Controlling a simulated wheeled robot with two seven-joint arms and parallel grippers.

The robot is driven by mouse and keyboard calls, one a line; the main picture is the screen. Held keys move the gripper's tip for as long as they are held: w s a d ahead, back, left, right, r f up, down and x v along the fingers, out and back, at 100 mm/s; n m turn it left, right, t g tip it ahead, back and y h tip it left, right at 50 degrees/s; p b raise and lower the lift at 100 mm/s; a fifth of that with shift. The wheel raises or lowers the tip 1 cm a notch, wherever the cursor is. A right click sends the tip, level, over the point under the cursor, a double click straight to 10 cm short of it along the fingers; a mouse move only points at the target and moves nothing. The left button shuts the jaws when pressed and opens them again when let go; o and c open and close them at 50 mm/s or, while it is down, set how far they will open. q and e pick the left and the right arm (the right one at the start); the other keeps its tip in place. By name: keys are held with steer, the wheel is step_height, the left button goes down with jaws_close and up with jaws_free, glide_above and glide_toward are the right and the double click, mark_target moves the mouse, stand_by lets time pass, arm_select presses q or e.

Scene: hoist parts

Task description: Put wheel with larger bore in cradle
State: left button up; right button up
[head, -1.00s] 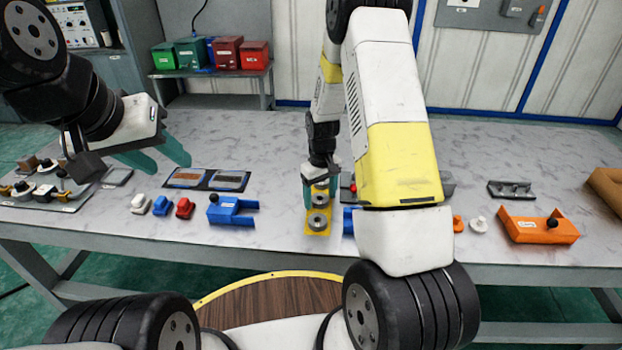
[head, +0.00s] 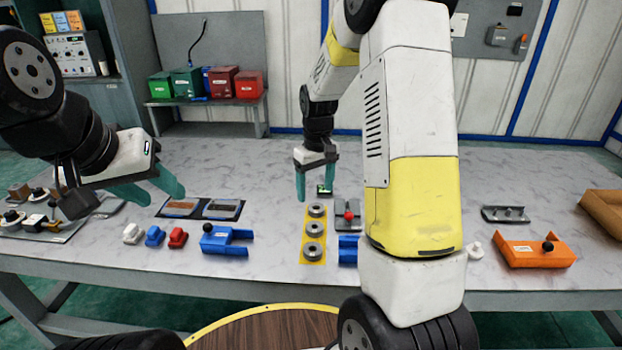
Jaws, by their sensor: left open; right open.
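Three grey ring-shaped wheels lie in a row on a yellow plate (head: 304,240) at the table's middle: a far wheel (head: 317,210), a middle wheel (head: 315,229) and a near wheel (head: 313,250). Their bores are too small in view to compare. My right gripper (head: 318,190) is open and empty, pointing down above the table just beyond the plate. My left gripper (head: 160,190) is open and empty above the table at the left. I cannot tell for sure which fixture is the cradle; a grey fixture with upright parts (head: 506,214) stands at the right.
A blue fixture (head: 225,241) stands left of the plate; another blue part (head: 347,250) is right of it, partly behind my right arm. A grey device with a red knob (head: 348,215) is close by. An orange fixture (head: 535,252) stands at the right. The table's back middle is clear.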

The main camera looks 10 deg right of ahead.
steer(key=s+r+m+t+y, duration=0.1)
steer(key=s+r, duration=0.3)
steer(key=r, duration=0.3)
steer(key=s+r+m+t, duration=0.1)
steer(key=s+r+t, duration=0.1)
steer(key=s+r, duration=0.35)
steer(key=s+a+r+m+t, duration=0.1)
steer(key=s+r, duration=0.2)
steer(key=s, duration=0.4)
steer(key=s+a+r+t+y, duration=0.1)
steer(key=s+r+t, duration=0.1)
steer(key=s+r, duration=0.2)
steer(key=s, duration=0.3)
steer(key=shift+r+m, duration=0.2)
steer(key=shift+m, duration=0.2)
steer(key=shift+o, duration=0.4)
